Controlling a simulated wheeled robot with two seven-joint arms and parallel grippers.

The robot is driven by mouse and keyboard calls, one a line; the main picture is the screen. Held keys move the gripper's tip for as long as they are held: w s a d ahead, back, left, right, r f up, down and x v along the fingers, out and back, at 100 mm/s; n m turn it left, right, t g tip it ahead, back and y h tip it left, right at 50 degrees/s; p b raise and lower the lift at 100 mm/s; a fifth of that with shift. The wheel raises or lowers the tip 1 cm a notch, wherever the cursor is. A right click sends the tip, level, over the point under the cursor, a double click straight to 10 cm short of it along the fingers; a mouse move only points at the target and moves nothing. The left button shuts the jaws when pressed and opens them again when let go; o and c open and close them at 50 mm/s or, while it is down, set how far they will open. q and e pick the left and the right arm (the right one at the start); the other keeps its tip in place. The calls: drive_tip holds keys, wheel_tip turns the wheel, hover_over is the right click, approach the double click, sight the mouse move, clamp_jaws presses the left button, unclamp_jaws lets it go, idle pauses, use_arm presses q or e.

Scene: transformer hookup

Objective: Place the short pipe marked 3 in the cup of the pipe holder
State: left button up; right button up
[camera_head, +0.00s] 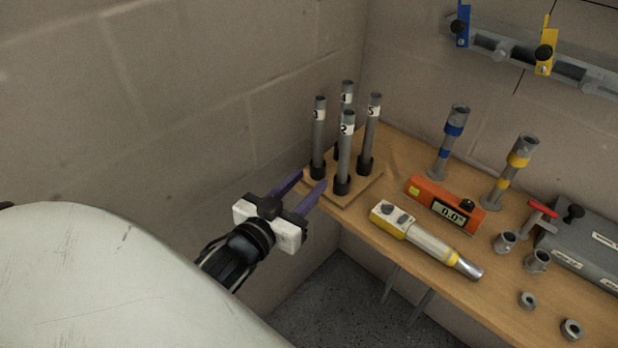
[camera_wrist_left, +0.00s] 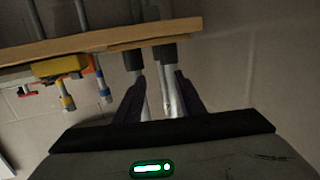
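The short pipe marked 3 (camera_head: 318,140) stands upright in a black base on a wooden board (camera_head: 345,203), at the left end of the table. Pipes marked 2 (camera_head: 344,150), 4 (camera_head: 347,93) and 5 (camera_head: 370,130) stand close by. My left gripper (camera_head: 311,181) has purple fingers, open and apart, near the board's front left edge, pointing at the pipes. In the left wrist view the table shows at the top and pipes (camera_wrist_left: 168,95) appear between the fingers (camera_wrist_left: 160,78); I cannot tell which pipes. I cannot tell which part is the pipe holder. My right gripper is not in view.
Wall lies close behind and left of the pipes. An orange level (camera_head: 445,205), a yellow-grey tool (camera_head: 425,240), blue-banded (camera_head: 447,145) and yellow-banded (camera_head: 511,170) posts, grey cups (camera_head: 505,243) and a grey box with a red handle (camera_head: 590,245) stand rightward.

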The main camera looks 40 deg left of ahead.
use_arm(q)
drive_tip(key=s+d+f+m+g+h, duration=0.1)
drive_tip(key=s+d+f+g, duration=0.1)
drive_tip(key=s+d+f, duration=0.3)
drive_tip(key=s+d+f+m+g+h, duration=0.1)
drive_tip(key=s+d+f, duration=0.4)
drive_tip(key=f, duration=0.6)
drive_tip(key=s+d+f+m+g+h, duration=0.1)
drive_tip(key=s+d+f+g, duration=0.3)
drive_tip(key=f, duration=0.4)
drive_tip(key=shift+s+d+f+m+g+h, duration=0.15)
drive_tip(key=shift+s+d+m+g+h, duration=0.2)
drive_tip(key=shift+s+d+h, duration=0.5)
